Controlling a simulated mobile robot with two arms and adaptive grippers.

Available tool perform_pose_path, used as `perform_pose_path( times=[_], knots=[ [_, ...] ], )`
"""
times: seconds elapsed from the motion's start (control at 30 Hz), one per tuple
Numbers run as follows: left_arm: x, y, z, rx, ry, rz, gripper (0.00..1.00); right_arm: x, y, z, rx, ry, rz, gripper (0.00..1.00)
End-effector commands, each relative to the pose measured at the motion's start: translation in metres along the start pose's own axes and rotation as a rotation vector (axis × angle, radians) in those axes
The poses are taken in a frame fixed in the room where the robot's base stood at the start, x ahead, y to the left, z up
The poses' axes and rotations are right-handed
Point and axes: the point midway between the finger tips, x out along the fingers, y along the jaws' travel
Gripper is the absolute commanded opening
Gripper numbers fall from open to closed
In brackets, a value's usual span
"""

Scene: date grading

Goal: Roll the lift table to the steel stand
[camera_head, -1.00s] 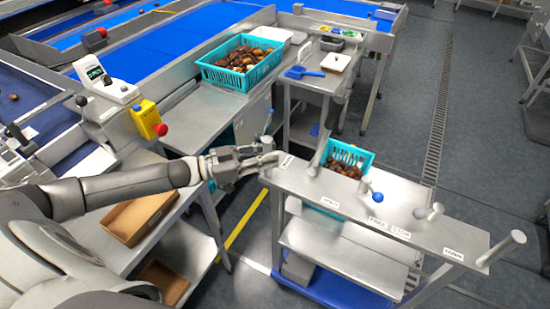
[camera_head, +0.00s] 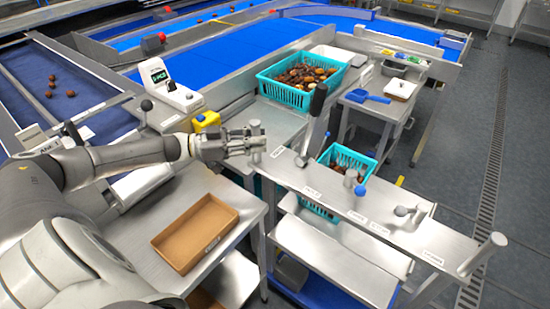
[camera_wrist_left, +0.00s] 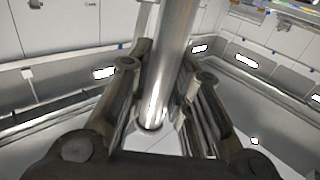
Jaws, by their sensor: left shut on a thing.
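The lift table has a steel top bar (camera_head: 318,188) with labels and levers, shelves below and a blue base. My left gripper (camera_head: 258,141) is shut on an upright steel post at its left end. In the left wrist view the round post (camera_wrist_left: 172,60) stands between the fingers (camera_wrist_left: 165,75). A teal crate of dates (camera_head: 330,157) sits behind and below the top bar, partly hidden by it. A steel stand (camera_head: 366,116) with a blue scoop and a white tray is behind it; whether this is the task's stand, I cannot tell. My right gripper is not in view.
A steel table (camera_head: 150,262) with a brown box (camera_head: 188,222) is close at left. A larger teal crate of dates (camera_head: 280,92) stands on the counter by the blue conveyor (camera_head: 225,60). Grey floor (camera_head: 440,165) with a drain is open at right.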

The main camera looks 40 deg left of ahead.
Motion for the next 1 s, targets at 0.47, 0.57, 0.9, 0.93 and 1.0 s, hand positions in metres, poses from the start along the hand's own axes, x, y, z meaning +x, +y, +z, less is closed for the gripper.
perform_pose_path(
  times=[0.47,0.57,0.9,0.93,1.0],
  knots=[
    [-0.032,-0.032,0.001,0.001,0.007,0.012,0.00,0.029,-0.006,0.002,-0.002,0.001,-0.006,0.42],
    [-0.033,-0.033,0.001,0.000,0.006,0.012,0.00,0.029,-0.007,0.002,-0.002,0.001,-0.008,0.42],
    [-0.035,-0.035,0.000,0.000,0.003,0.006,0.26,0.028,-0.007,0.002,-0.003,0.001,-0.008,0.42],
    [-0.035,-0.035,0.000,0.000,0.003,0.005,0.30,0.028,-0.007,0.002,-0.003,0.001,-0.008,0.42],
    [-0.035,-0.035,0.000,0.000,0.003,0.005,0.39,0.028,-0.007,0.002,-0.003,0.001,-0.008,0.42]
  ],
)
